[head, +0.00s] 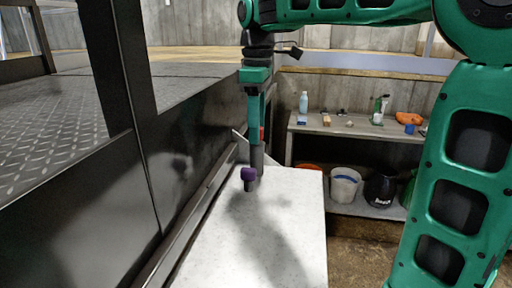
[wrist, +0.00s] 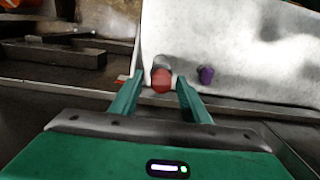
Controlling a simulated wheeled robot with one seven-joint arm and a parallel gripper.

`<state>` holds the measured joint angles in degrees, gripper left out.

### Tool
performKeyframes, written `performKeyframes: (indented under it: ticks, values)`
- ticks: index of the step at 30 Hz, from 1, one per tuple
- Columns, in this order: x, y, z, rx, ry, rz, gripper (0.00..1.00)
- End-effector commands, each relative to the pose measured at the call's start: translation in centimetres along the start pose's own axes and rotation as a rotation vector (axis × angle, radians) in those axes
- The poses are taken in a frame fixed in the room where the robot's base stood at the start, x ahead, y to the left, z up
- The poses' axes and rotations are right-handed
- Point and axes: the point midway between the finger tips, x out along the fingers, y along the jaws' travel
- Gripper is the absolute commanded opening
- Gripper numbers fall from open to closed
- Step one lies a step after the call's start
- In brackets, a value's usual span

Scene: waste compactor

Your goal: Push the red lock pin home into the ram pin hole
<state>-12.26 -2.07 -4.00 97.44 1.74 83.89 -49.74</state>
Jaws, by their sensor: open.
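The red lock pin (wrist: 161,80) shows in the wrist view as a red round head with a grey part (wrist: 161,62) just beyond it. It lies between the two green fingers of my gripper (wrist: 157,83), which stand apart on either side of it with gaps showing. In the head view my gripper (head: 257,168) points down over the pale slab, and its fingers hide most of the pin's place. A small red patch (head: 262,133) shows beside the fingers; I cannot tell if it is the pin. I cannot make out the ram pin hole.
The dark compactor wall (head: 190,165) runs along the left. A shelf (head: 345,128) with bottles and buckets stands behind right.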

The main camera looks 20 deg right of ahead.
Motion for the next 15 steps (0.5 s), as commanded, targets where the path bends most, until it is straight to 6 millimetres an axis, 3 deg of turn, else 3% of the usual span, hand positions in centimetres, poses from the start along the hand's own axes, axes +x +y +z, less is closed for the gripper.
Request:
performKeyframes:
  ticks: [2,6,7,15]
  values:
    - [-0.01,0.00,0.00,0.000,0.000,0.000,0.40]
    - [-0.01,0.01,0.01,0.000,0.000,0.000,0.06]
    - [-0.01,0.01,0.01,0.000,0.000,0.000,0.03]
    - [-0.58,0.06,-0.02,0.001,0.002,0.001,0.03]
